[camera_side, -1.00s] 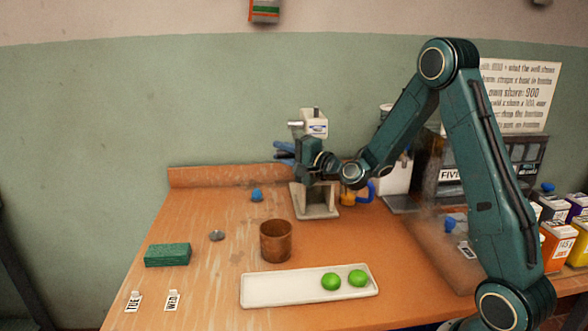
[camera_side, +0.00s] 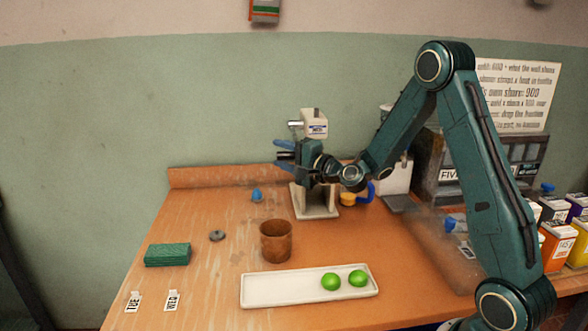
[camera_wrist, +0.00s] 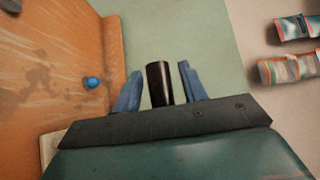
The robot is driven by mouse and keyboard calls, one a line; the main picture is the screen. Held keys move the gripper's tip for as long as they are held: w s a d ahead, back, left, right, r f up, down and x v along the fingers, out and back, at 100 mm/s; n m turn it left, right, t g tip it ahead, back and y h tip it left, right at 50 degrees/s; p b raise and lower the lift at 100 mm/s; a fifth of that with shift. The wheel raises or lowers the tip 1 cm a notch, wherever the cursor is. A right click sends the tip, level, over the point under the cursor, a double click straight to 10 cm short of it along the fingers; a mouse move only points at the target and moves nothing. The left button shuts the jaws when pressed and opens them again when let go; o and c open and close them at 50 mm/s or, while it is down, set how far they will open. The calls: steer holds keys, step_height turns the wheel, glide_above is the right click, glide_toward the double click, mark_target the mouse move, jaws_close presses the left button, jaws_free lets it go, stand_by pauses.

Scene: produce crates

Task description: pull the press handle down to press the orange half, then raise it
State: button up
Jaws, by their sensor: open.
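The juice press stands at the back of the bench, its pale head (camera_side: 314,124) above my gripper and its base (camera_side: 316,210) below. Its middle is hidden behind my gripper, and I see no orange half. My gripper (camera_side: 281,155) is in front of the press, its blue fingers pointing left. In the wrist view, a dark cylindrical grip (camera_wrist: 159,84), apparently the press handle, stands between the open fingers (camera_wrist: 162,88). A gap shows on both sides of it.
A blue item (camera_side: 257,195) lies left of the press. Colored cartons (camera_side: 557,245) stand at right.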

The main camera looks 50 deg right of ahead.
steer(key=shift+s+f, duration=0.15)
steer(key=shift+s, duration=3.6)
steer(key=s+a+r+n+g+y, duration=0.1)
steer(key=s+a+n+g+y, duration=0.25)
steer(key=a+n, duration=0.4)
steer(key=s+a+r+n+g+y, duration=0.1)
steer(key=s+a+n+g+y, duration=0.25)
steer(key=a+n, duration=0.45)
steer(key=s+d+n+g+h, duration=0.1)
steer(key=s+d+g+h, duration=0.1)
steer(key=s, duration=0.8)
steer(key=s+d+n+g+h, duration=0.1)
steer(key=s+g+h, duration=0.2)
steer(key=s, duration=0.8)
steer(key=shift+s+d+r+g+h, duration=0.3)
steer(key=shift+d+r+g+h, duration=0.1)
steer(key=shift+h, duration=0.6)
